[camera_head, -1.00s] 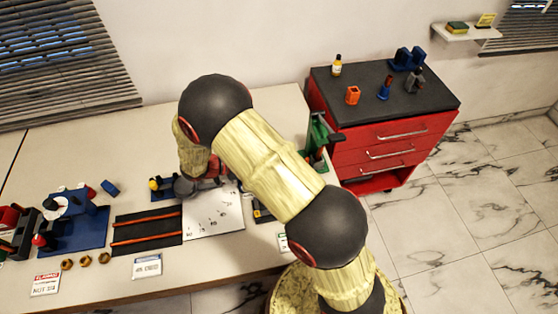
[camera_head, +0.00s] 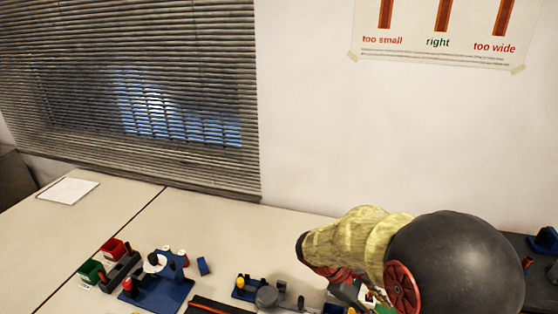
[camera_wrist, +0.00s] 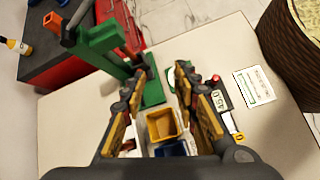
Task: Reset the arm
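My gripper (camera_wrist: 163,78) shows in the wrist view with its two fingers apart and nothing held between them. It hangs over the pale table (camera_wrist: 75,115). Below the gap between the fingers are a yellow bin (camera_wrist: 163,126) and a blue bin (camera_wrist: 172,149). In the head view my arm comes in from the lower right, and its dark joint and wrist hide part of the bench; the fingers cannot be made out there.
A green stand (camera_wrist: 100,42) rises close to the left finger. A gauge with a display (camera_wrist: 216,101) and a card (camera_wrist: 255,86) lie to the right. In the head view, a blue fixture (camera_head: 160,294), a red bin (camera_head: 112,249) and a green bin (camera_head: 91,272) stand at left.

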